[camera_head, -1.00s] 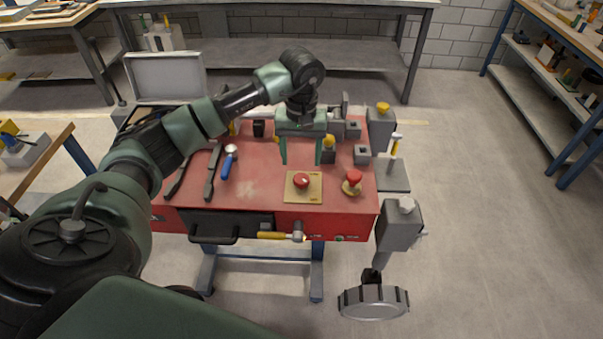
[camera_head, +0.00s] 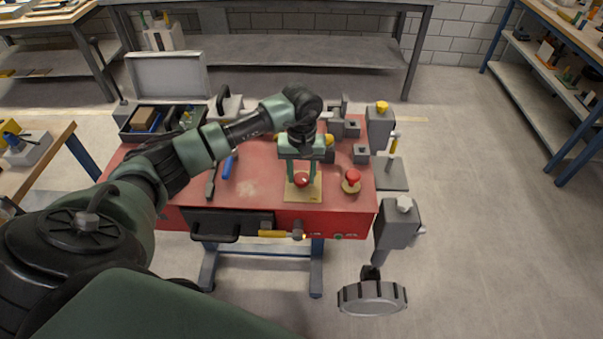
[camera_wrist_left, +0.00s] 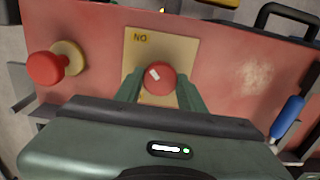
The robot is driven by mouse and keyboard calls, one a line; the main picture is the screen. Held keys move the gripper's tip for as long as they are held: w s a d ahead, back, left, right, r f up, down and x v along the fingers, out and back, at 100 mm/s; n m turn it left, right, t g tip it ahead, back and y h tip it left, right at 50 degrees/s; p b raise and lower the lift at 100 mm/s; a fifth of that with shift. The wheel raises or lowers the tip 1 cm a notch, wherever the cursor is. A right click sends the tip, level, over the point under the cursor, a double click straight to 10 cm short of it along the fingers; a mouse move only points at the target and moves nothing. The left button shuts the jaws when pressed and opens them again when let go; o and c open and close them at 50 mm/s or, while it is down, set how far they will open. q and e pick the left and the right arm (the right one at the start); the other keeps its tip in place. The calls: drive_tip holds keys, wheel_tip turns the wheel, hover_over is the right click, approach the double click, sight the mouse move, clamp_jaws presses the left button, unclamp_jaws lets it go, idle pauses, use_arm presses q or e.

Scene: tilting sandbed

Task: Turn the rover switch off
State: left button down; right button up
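A round red knob (camera_head: 301,180) with a white mark sits on a tan square plate (camera_head: 315,193) on the red table top. I take it to be the rover switch. In the left wrist view the knob (camera_wrist_left: 160,78) has its white mark tilted towards the upper left, where the plate carries letters reading "NO" from this side. My left gripper (camera_head: 301,181) points down over the plate. Its green fingers stand on either side of the knob, apart from each other; contact with the knob is not clear. My right gripper is not in view.
A red mushroom button (camera_head: 352,176) on a round tan base stands right of the plate. Grey blocks and yellow knobs stand behind. A hammer (camera_head: 285,234) hangs at the front edge. Blue-handled tool (camera_head: 227,167) lies left. A grey wheel (camera_head: 371,297) hangs front right.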

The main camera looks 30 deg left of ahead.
use_arm(q)
drive_tip(key=n+b, duration=0.3)
drive_tip(key=shift+f+n, duration=0.15)
drive_tip(key=shift+n, duration=0.25)
drive_tip(key=n+b, duration=0.2)
drive_tip(key=n, duration=0.2)
drive_tip(key=shift+n+b, duration=0.3)
drive_tip(key=shift+b, duration=0.1)
drive_tip(key=n+b, duration=0.1)
drive_tip(key=n, duration=0.3)
drive_tip(key=shift+b, duration=0.4)
drive_tip(key=n+b, duration=0.1)
drive_tip(key=n, duration=0.4)
drive_tip(key=shift+r+n, duration=0.2)
drive_tip(key=shift+n, duration=0.1)
drive_tip(key=c, duration=0.9)
unclamp_jaws()
drive_tip(key=shift+o, duration=0.2)
